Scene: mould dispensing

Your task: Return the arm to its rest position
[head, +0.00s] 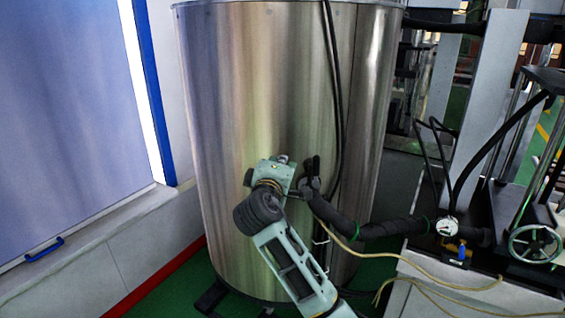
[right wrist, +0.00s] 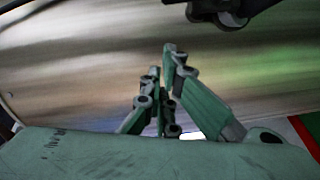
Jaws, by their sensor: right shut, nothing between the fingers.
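My right arm (head: 290,262) reaches up from the bottom of the head view in front of a tall steel tank. My right gripper (head: 276,172) is at its upper end, close to the tank's lower front and just left of a valve with a dark handle (head: 313,166). Its fingertips are hard to make out there. In the right wrist view the green fingers (right wrist: 163,62) are drawn together and empty, with the tank's brushed metal behind them. Whether the gripper touches the valve cannot be told. My left gripper is out of view.
The steel tank (head: 270,80) fills the middle. A thick black hose (head: 365,229) runs right from the valve to a gauge (head: 446,227) by a machine with a handwheel (head: 535,244). A thin yellow hose (head: 440,281) hangs below. A wall and door (head: 60,120) stand left.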

